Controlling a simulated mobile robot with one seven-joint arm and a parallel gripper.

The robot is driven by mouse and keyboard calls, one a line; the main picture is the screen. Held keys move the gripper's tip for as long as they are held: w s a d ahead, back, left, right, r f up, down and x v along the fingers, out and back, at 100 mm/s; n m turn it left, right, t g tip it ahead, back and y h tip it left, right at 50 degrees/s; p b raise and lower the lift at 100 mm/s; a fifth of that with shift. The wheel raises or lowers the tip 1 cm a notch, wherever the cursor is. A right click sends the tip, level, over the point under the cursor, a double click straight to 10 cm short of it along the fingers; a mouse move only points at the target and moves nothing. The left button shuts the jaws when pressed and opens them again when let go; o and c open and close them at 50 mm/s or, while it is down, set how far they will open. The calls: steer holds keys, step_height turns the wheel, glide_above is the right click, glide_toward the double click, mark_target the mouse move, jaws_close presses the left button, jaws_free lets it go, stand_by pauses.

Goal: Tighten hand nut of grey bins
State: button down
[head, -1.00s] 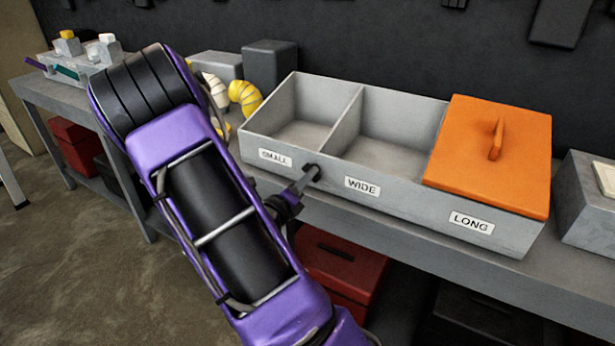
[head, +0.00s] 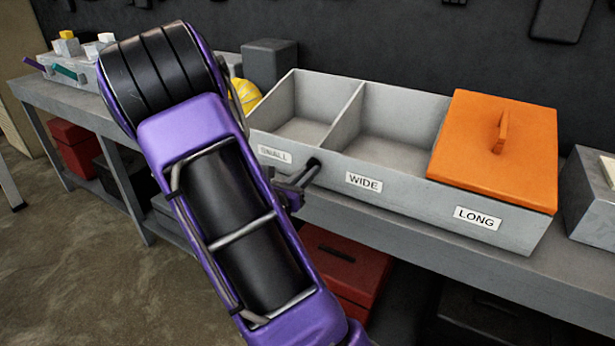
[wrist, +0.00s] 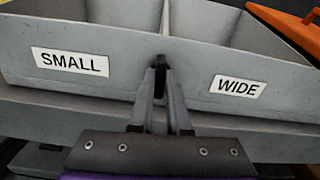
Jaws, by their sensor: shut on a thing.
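The grey bins (head: 405,200) sit on the bench as one open box with compartments labelled SMALL, WIDE and LONG. A black hand nut (wrist: 159,72) stands on the front wall between the SMALL and WIDE labels. It also shows in the head view (head: 314,162). My gripper (head: 305,174) is at the front wall, with its fingers shut on the nut. In the wrist view, the two grey fingers of my gripper (wrist: 160,100) close on either side of the nut and hide part of it. The threaded part is not visible.
An orange lid (head: 492,150) with a handle covers the LONG compartment. Yellow ribbed duct (head: 247,95) and a dark grey box (head: 270,64) stand behind my arm. A red box (head: 345,262) lies under the bench. Another grey box (head: 592,195) stands at the right.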

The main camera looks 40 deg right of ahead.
steer(key=shift+m, duration=0.5)
steer(key=c, duration=0.9)
jaws_free()
steer(key=shift+a, duration=0.15)
steer(key=p+v, duration=0.1)
steer(key=v, duration=1.6)
steer(key=shift+a, duration=0.1)
